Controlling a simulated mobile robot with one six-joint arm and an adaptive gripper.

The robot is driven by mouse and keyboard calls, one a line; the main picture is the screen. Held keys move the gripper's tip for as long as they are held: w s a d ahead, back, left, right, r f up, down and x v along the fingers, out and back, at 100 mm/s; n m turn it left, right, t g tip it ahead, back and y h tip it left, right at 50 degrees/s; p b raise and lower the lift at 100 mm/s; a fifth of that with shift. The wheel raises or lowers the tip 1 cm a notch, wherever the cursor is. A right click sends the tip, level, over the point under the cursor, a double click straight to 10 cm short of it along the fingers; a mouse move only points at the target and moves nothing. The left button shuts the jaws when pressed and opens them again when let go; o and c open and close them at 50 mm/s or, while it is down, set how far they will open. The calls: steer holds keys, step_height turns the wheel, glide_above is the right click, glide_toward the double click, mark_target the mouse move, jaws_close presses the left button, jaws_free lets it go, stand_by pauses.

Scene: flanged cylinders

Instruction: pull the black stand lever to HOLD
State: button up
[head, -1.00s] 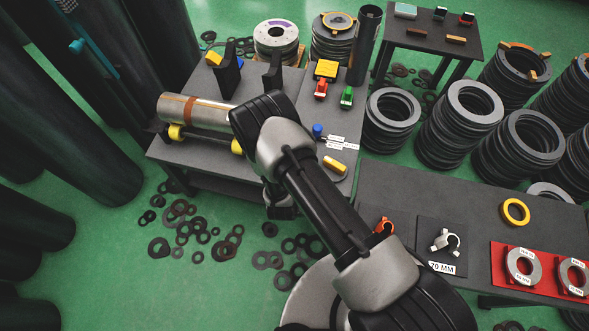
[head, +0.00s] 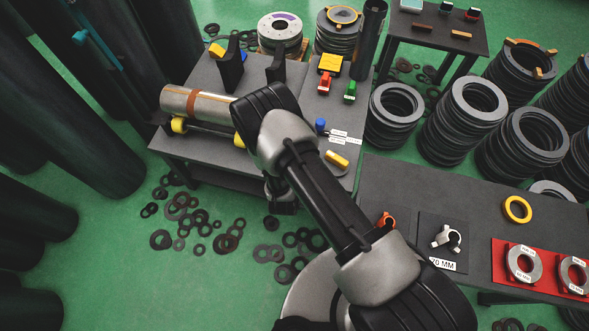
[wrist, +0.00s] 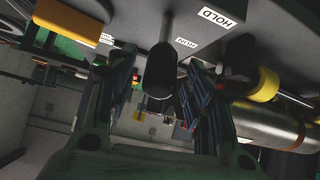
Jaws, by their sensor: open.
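The black lever (wrist: 160,72) shows in the wrist view as a dark rounded grip on a grey shaft. It lies between the two fingers of my gripper (wrist: 158,82), which are apart; I cannot tell whether either finger touches it. A white HOLD label (wrist: 217,16) is at upper right of the lever, and a smaller label (wrist: 186,42), too small to read surely, is closer to it. Both sit on a grey surface. In the head view my arm hides the lever and the gripper's fingers.
A metal cylinder with an orange band (head: 197,103) lies on yellow rollers (head: 179,125) on the grey table (head: 205,155). It also shows at right in the wrist view (wrist: 262,124). A blue knob (head: 320,126) and a yellow bar (head: 336,159) are right of my arm. Loose rings litter the floor.

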steer(key=v, duration=1.1)
steer(key=shift+s+r, duration=0.2)
steer(key=shift+s, duration=0.05)
